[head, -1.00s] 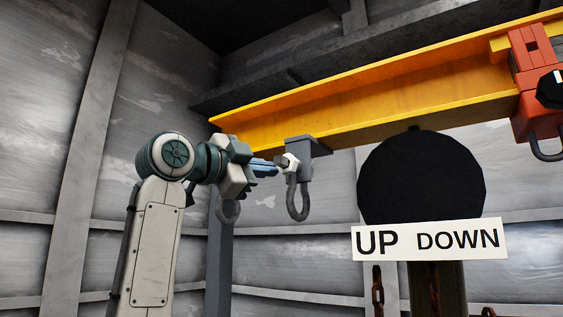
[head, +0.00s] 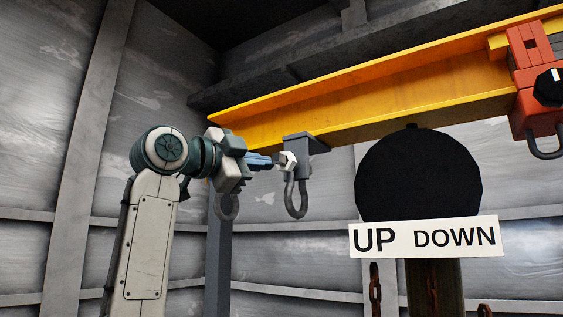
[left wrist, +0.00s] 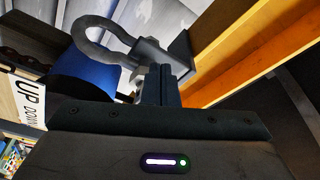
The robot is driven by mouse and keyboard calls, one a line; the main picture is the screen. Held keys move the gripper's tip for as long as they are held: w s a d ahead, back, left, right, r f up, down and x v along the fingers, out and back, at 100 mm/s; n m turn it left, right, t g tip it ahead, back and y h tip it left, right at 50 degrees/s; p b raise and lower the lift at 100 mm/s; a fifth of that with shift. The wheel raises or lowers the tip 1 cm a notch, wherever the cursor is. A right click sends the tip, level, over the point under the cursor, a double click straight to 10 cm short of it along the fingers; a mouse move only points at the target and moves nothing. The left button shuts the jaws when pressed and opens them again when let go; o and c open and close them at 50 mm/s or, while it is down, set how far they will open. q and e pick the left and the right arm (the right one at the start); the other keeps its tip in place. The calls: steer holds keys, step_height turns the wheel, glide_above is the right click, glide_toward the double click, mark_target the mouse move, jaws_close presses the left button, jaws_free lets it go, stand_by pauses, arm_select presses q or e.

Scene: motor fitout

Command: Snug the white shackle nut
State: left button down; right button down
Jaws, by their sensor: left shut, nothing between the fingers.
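The white shackle nut (head: 288,161) is at the left side of a dark shackle (head: 297,200). The shackle hangs from a grey bracket (head: 305,144) under the yellow beam. My left gripper (head: 273,161) is shut and empty, its blue fingers pointing right at the nut. The tips are at or very near the nut; I cannot tell if they touch. In the left wrist view the shut fingers (left wrist: 163,85) point toward the shackle (left wrist: 90,32) and bracket (left wrist: 182,55), and the nut is not clearly visible. My right gripper is not in view.
The yellow beam (head: 370,100) runs above the gripper. A black disc (head: 420,175) and an UP DOWN sign (head: 425,238) stand to the right. A red hoist block (head: 535,85) is at the far right.

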arm_select(q)
steer(key=shift+s+d+r+b+v, duration=0.15)
steer(key=shift+b+v, duration=0.2)
steer(key=shift+v, duration=0.55)
steer(key=shift+s+d+r+b+v, duration=0.1)
steer(key=shift+b+v, duration=0.3)
steer(key=shift+v, duration=0.55)
steer(key=shift+s+d+r+b+v, duration=0.15)
steer(key=shift+b+v, duration=0.2)
steer(key=shift+v, duration=0.55)
steer(key=shift+f, duration=0.1)
